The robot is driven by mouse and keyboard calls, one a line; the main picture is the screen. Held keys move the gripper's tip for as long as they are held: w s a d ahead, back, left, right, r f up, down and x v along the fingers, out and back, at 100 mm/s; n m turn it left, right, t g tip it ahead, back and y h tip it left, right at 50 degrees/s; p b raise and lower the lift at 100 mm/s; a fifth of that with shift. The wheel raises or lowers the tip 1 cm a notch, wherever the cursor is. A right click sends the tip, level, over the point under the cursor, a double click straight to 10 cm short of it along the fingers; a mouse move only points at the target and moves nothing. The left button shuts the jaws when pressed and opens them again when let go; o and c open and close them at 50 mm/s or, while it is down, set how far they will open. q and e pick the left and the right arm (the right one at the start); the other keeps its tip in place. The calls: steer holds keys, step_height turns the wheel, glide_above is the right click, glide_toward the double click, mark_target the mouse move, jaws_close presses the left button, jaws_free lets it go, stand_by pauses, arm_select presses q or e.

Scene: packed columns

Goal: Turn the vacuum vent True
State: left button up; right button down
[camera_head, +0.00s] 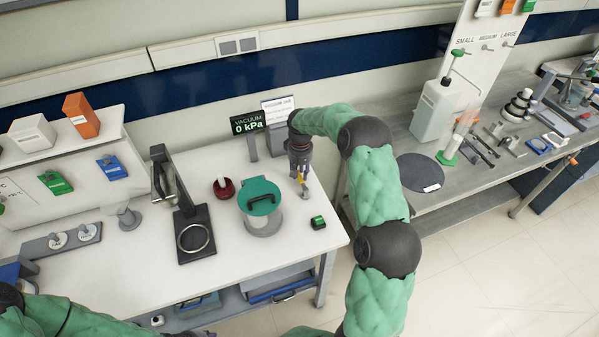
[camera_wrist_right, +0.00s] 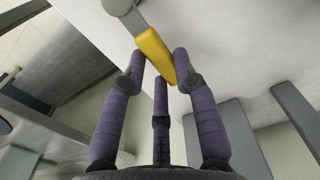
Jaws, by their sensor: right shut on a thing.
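The yellow vent handle (camera_wrist_right: 156,57) is in the right wrist view, on a grey fitting at its upper end. My right gripper (camera_wrist_right: 160,72) has its purple fingers around the lower part of the handle and is shut on it. In the head view the right gripper (camera_head: 301,172) hangs over the right back part of the white bench, and little of the handle shows. A display (camera_head: 248,123) behind it reads VACUUM 0 kPa. My left arm enters at the bottom left; its gripper is not in view.
A clear chamber with a green lid (camera_head: 260,198) stands left of the right gripper. A red dish (camera_head: 223,188), a black press stand (camera_head: 190,228) and a small green switch box (camera_head: 318,222) are also on the bench. Another table (camera_head: 430,196) stands at right.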

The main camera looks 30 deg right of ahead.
steer(key=c, duration=0.9)
jaws_free()
steer(key=shift+c, duration=0.2)
steer(key=shift+r, duration=0.1)
step_height(320, 180, up, 12)
